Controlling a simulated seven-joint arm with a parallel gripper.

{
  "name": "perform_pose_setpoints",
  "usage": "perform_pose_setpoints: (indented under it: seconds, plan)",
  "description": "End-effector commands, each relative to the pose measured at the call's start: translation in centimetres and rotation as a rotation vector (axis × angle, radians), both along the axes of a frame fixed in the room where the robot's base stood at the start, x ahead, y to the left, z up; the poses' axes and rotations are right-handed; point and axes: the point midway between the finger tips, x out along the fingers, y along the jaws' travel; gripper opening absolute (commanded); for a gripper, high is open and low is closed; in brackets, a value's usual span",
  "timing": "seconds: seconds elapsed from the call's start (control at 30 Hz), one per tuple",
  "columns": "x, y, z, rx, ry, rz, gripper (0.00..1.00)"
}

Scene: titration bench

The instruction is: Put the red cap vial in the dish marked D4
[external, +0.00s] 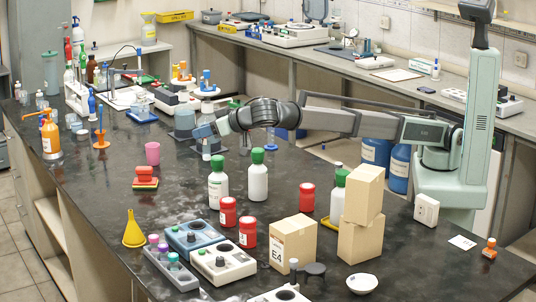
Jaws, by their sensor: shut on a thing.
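My gripper (206,143) is over the far left part of the dark bench, pointing down. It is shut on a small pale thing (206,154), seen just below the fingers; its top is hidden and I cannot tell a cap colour. A white shallow dish (362,283) sits at the front right of the bench; no D4 mark can be read on it. I cannot tell which thing is the red cap vial.
Green-capped white bottles (258,178), red jars (247,233) and stacked cardboard boxes (362,205) stand mid-bench, one box marked E4. Bare bench lies left of the bottles.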

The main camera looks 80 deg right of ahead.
Motion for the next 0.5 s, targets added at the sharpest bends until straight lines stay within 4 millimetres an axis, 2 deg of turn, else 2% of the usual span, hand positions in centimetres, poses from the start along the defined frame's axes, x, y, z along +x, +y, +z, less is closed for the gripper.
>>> perform_pose_setpoints:
  seconds: [0.27, 0.5]
  plan:
    - [-8.7, 7.9, 0.0, 0.000, 0.000, 0.102, 0.06]
    - [-17.3, 14.1, 0.0, 0.000, 0.000, 0.196, 0.06]
